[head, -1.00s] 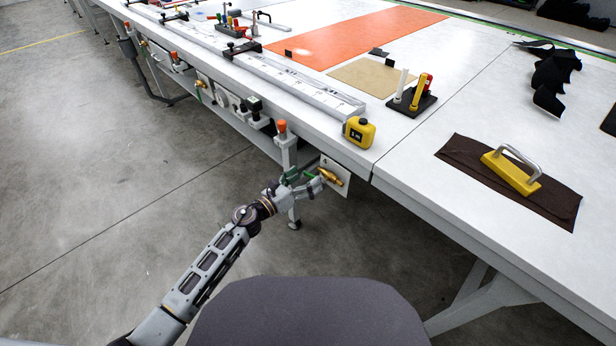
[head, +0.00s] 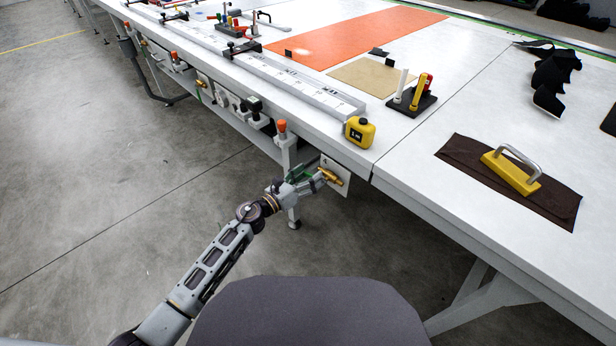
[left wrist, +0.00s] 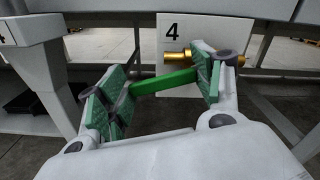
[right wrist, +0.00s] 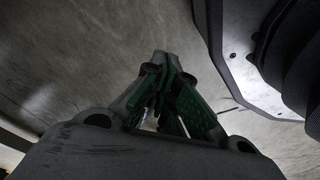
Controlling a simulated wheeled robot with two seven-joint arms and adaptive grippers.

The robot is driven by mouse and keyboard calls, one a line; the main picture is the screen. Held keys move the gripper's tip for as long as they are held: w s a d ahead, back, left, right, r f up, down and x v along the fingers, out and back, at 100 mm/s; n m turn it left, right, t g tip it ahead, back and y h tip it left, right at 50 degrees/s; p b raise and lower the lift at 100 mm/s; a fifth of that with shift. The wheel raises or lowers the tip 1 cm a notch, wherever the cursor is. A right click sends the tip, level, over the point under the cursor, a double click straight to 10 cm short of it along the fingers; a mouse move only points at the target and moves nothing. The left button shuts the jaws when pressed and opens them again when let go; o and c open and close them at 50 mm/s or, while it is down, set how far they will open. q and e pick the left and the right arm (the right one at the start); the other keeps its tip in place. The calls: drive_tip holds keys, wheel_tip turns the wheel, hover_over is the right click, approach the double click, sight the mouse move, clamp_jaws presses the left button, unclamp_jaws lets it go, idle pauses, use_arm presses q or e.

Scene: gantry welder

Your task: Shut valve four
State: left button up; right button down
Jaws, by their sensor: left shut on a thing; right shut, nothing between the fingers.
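Valve four is a brass valve (head: 331,177) on a white plate (head: 341,163) marked 4, below the table's front edge. In the left wrist view its brass body (left wrist: 178,57) lies level, partly hidden by the right-hand finger. Its green lever (left wrist: 165,82) slants across the gap between the finger pads, lower at its left end. My left gripper (head: 312,181) is at the valve, with its fingers around the lever; the left wrist view shows its pads (left wrist: 155,98) at both ends of the lever. My right gripper (right wrist: 163,95) is shut and empty above the floor.
A table leg (head: 288,160) stands just left of the valve. An orange-topped fitting (head: 281,127) and a tape measure (head: 360,132) are close above. The table edge overhangs the plate. Open floor (head: 120,210) lies to the left.

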use_arm(q)
drive_tip(key=shift+c, duration=1.1)
